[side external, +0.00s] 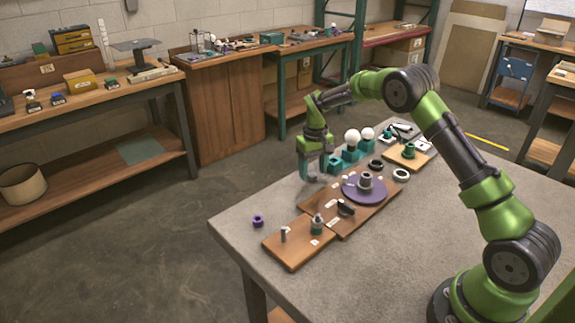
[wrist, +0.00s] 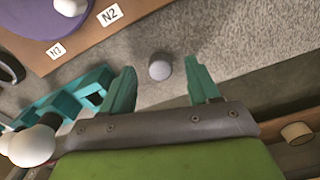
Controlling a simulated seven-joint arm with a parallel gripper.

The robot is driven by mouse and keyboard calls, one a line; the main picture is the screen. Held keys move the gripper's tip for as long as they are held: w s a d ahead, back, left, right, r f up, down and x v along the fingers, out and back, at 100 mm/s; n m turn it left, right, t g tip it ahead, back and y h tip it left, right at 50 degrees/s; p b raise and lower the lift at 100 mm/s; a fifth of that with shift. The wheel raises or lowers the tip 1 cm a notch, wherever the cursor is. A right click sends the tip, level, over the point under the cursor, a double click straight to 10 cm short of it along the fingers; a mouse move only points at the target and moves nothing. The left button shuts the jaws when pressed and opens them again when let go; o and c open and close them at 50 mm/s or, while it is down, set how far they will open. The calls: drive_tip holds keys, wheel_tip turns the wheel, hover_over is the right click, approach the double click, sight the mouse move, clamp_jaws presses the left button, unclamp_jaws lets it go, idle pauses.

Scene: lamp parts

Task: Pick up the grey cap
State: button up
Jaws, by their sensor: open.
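A small rounded grey cap (wrist: 160,66) sits on the grey tabletop in the wrist view. My gripper (wrist: 160,78) is open, with one teal finger to each side of the cap in the picture. A gap shows between the cap and both fingers, and nothing is held. In the side external view my gripper (side external: 314,174) points down near the table's far left edge, beside the wooden board. I cannot make out the cap there; the fingers seem to hide it.
A purple disc (side external: 364,190) lies on the wooden board (side external: 326,214). White bulbs (side external: 352,136) stand in teal holders (side external: 351,153) close to my gripper. A small purple part (side external: 258,221) lies alone near the table edge. The table's front right (side external: 420,250) is clear.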

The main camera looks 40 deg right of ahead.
drive_tip(key=shift+f, duration=0.65)
drive_tip(key=c, duration=1.1)
drive_tip(key=shift+r, duration=0.15)
